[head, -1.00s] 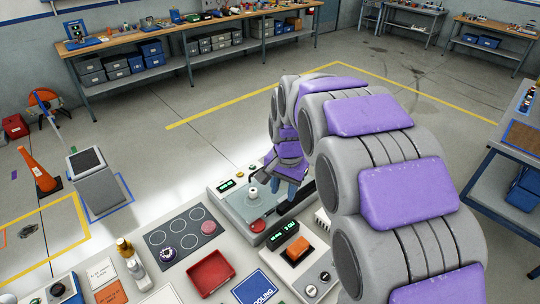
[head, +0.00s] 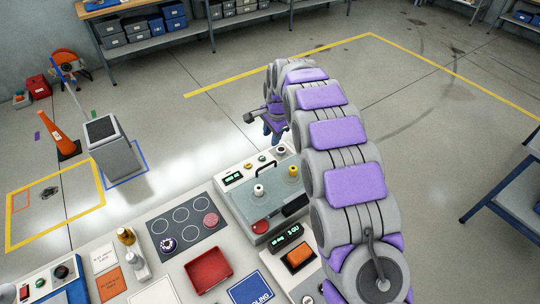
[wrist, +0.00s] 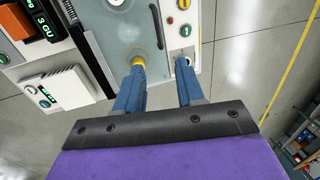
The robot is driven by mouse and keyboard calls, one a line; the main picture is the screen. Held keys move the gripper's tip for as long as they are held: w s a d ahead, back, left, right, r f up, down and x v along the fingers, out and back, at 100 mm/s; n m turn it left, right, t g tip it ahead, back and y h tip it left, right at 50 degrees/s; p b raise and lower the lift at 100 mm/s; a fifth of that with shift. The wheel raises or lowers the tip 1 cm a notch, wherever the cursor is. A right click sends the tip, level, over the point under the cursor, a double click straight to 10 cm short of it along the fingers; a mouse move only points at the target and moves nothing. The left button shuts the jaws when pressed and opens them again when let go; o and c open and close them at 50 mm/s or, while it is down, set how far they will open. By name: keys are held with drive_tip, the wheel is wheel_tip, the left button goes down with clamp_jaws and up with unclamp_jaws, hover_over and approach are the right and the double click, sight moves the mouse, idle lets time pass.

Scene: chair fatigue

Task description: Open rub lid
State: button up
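The rub machine (head: 232,203) stands at the far edge of the bench in the head view. Its grey-blue, see-through lid (head: 262,212) looks closed and has a thin dark handle (head: 257,166). A white knob (head: 259,191) and a yellow knob (head: 293,172) stand at the lid. In the wrist view the lid (wrist: 122,35) and handle (wrist: 156,24) lie ahead of my gripper (wrist: 160,72). My blue fingers are apart with nothing between them.
A red tray (head: 208,270), a dark circle-marked mat (head: 187,215), small bottles (head: 138,268) and an orange-button box (head: 300,258) share the bench. A grey bin (head: 109,148) and orange cone (head: 60,138) stand on the floor. The floor beyond the machine is clear.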

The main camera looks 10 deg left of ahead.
approach(268, 165)
drive_tip(key=f, duration=0.4)
drive_tip(key=w+a+f, duration=0.1)
drive_tip(key=f, duration=0.2)
drive_tip(key=shift+f, duration=0.1)
drive_tip(key=shift+a+f, duration=0.2)
drive_tip(key=shift+a, duration=0.1)
drive_tip(key=shift+a, duration=0.1)
drive_tip(key=shift+d, duration=0.2)
clamp_jaws()
drive_tip(key=shift+w, duration=0.1)
